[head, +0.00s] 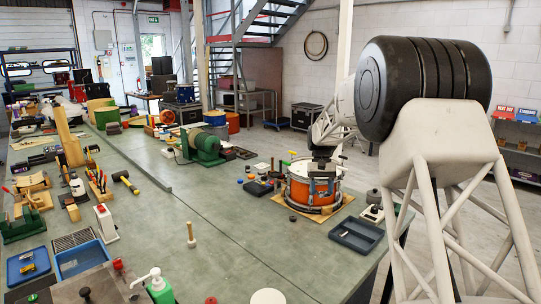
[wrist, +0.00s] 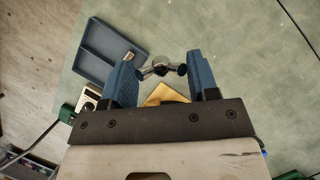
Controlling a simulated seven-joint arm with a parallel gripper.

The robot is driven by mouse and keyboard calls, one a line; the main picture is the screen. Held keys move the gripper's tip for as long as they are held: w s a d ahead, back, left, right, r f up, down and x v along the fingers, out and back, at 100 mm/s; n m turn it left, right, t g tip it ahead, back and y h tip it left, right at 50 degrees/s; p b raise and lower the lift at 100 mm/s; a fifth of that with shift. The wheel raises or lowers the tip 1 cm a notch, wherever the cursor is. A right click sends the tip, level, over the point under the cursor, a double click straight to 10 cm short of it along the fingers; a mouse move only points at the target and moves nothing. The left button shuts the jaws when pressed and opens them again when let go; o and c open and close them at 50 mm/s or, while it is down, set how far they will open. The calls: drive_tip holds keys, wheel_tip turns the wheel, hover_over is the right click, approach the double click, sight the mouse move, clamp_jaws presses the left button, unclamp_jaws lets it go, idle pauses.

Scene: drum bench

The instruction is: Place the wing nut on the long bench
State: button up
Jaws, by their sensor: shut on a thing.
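The wing nut (wrist: 160,68) is a small shiny metal piece with two rounded wings. In the wrist view it sits between the blue fingers of my gripper (wrist: 159,72), which is shut on it. In the head view my gripper (head: 321,187) hangs in front of the orange drum (head: 300,193), near the bench's right edge; the wing nut is too small to make out there. The long bench (head: 215,235) is a green-grey top, also in the wrist view (wrist: 240,50), where it lies below the wing nut.
A blue-grey tray (head: 357,235) lies near the bench's right edge, also in the wrist view (wrist: 105,50). The drum stands on a tan board (head: 338,206). A wooden-handled tool (head: 191,236) stands mid-bench with clear surface around it. A green machine (head: 205,147) stands farther back.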

sight(365, 247)
drive_tip(key=s+d+f+n+t+h, duration=0.1)
drive_tip(key=s+d+f+n+h, duration=0.1)
drive_tip(key=d+f+n, duration=0.7)
drive_tip(key=d+f+h, duration=0.1)
drive_tip(key=d+f, duration=0.3)
drive_tip(key=d, duration=0.4)
drive_tip(key=shift+s+f, duration=0.15)
drive_tip(key=shift+f, duration=0.2)
drive_tip(key=shift+f, duration=3.15)
drive_tip(key=shift+f, duration=0.4)
drive_tip(key=o, duration=1)
drive_tip(key=shift+o, duration=0.3)
drive_tip(key=v, duration=0.7)
drive_tip(key=shift+r, duration=0.35)
drive_tip(key=shift+a, duration=0.1)
